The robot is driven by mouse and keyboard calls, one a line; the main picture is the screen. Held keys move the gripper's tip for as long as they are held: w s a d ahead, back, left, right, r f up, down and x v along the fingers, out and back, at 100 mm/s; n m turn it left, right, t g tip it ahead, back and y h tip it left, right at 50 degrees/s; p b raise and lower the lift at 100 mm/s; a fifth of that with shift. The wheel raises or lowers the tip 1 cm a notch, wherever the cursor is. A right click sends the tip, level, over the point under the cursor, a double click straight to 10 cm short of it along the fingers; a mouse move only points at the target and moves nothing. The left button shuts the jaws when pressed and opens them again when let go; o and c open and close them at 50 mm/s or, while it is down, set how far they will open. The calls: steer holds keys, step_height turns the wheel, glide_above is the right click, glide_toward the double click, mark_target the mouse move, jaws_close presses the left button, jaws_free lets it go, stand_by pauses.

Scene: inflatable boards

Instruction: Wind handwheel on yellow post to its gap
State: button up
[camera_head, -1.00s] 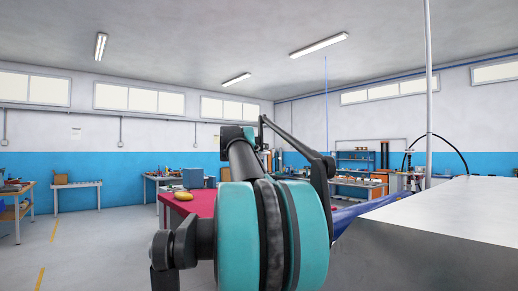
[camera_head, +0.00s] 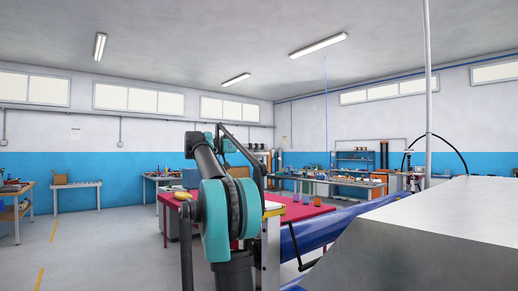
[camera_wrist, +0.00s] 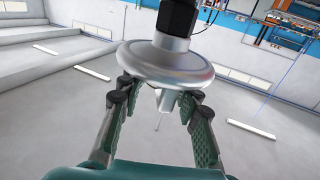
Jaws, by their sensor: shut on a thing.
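In the wrist view a round, shiny metal handwheel (camera_wrist: 165,66) fills the upper middle, with a dark fitting (camera_wrist: 178,18) behind it. A short metal stub (camera_wrist: 168,102) sticks out from its near face. My gripper (camera_wrist: 158,98) has one finger on each side of the stub, with the tips at the wheel's lower rim, and is shut on the handwheel. Exact contact is hard to see. In the head view a pale post with a yellow top (camera_head: 273,208) stands beside my arm. The handwheel and its gap cannot be made out there.
A red table (camera_head: 310,212) with small items stands behind my arm. A blue inflatable tube (camera_head: 325,230) lies to the right, by a large grey block (camera_head: 430,225). Workbenches line the far walls. The floor at left (camera_head: 100,240) is clear.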

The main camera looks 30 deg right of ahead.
steer(key=shift+r+m+g+y, duration=0.1)
steer(key=shift+m+g+y, duration=0.7)
steer(key=shift+m+g, duration=1.2)
steer(key=shift+g, duration=0.7)
steer(key=o, duration=1.2)
steer(key=shift+v, duration=3.8)
